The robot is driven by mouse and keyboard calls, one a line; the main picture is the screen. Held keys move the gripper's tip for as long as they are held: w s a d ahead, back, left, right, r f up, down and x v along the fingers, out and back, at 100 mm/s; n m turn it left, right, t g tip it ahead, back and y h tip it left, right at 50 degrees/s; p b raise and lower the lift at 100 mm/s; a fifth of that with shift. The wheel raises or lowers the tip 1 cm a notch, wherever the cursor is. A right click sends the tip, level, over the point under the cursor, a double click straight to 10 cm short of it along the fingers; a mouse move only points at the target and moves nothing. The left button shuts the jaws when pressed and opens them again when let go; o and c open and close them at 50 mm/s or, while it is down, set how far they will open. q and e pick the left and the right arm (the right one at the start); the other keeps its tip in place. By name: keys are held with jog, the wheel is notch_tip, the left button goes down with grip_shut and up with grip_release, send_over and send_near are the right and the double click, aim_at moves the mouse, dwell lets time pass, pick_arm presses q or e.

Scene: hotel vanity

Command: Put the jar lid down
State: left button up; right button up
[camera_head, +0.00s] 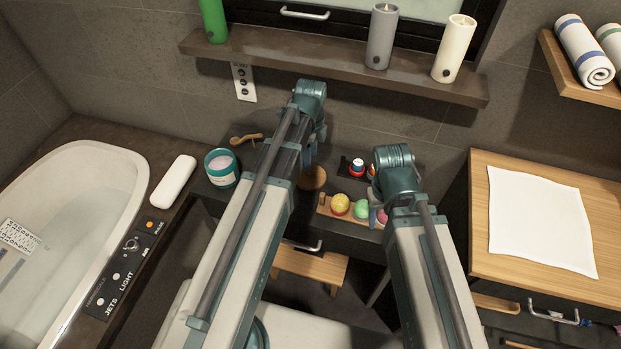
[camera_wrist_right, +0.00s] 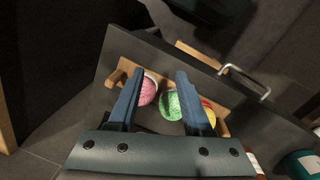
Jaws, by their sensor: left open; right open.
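The open teal jar (camera_head: 222,168) with white contents stands left of the lid. My right gripper (camera_head: 376,196) is open; in the right wrist view its fingers (camera_wrist_right: 157,76) are spread above the pink ball (camera_wrist_right: 148,90) and green ball (camera_wrist_right: 172,106), with nothing clearly held between them.
A wooden tray (camera_head: 322,209) holds yellow, green and pink balls right of the lid. A small black tray (camera_head: 344,166) with a red-and-white item lies behind. A wooden brush (camera_head: 246,139) lies behind the jar. The shelf with candles (camera_head: 330,62) overhangs the back.

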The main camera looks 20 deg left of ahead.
pick_arm(q)
jog(key=shift+s+f+b, duration=0.15)
jog(key=shift+f+b, duration=2.45)
jog(key=shift+f, duration=0.05)
pick_arm(e)
send_over(377, 240)
jog(key=shift+a+f, duration=0.15)
jog(key=shift+f, duration=1.2)
jog(key=shift+a+f, duration=0.15)
jog(key=shift+f, duration=1.2)
jog(key=shift+r, duration=0.1)
pick_arm(q)
jog(key=shift+r, duration=0.1)
grip_shut()
